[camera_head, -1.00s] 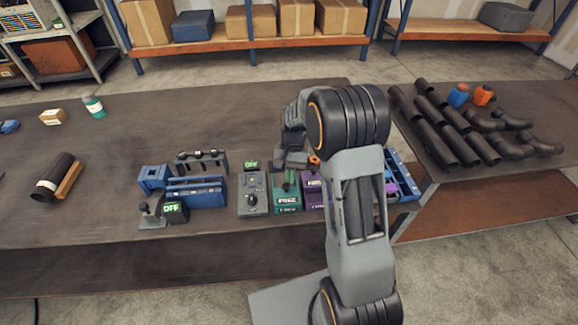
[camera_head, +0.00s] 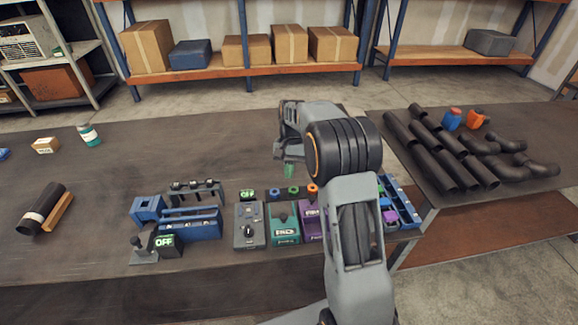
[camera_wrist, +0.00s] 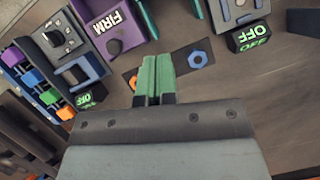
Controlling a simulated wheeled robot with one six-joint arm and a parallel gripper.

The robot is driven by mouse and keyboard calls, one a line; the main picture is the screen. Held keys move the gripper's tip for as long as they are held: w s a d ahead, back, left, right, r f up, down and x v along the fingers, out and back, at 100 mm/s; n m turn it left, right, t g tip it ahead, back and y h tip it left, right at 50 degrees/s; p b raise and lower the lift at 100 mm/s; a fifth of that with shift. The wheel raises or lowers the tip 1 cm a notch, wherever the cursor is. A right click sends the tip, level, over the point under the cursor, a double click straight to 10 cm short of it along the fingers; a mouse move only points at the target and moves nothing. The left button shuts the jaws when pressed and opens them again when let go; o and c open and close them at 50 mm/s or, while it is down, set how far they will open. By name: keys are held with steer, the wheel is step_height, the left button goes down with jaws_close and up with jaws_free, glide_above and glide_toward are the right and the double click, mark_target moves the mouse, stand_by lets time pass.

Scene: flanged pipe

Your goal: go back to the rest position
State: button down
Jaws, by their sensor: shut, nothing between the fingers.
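My gripper shows in the head view (camera_head: 289,170) with its green fingertips pointing down over the bench, just behind the row of control boxes. In the wrist view my gripper (camera_wrist: 154,76) has its two green fingers together with nothing between them. The fingers are near a dark strip on the bench that carries a blue nut-shaped ring (camera_wrist: 197,59). My arm partly hides the right end of the box row in the head view.
A grey box (camera_head: 249,226), a teal box (camera_head: 284,224) and a purple box (camera_head: 310,221) stand near the bench front. A blue fixture (camera_head: 190,224) is left of them. Black pipes (camera_head: 433,150) lie on the right table.

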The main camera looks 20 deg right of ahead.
steer(key=s+a+r+n+t+h, duration=0.1)
steer(key=s+r+t, duration=0.3)
steer(key=s, duration=0.6)
steer(key=s+a+r+n+t+h, duration=0.1)
steer(key=s+r+n+t, duration=0.3)
steer(key=s, duration=0.7)
steer(key=shift+a, duration=0.6)
steer(key=shift+d, duration=0.1)
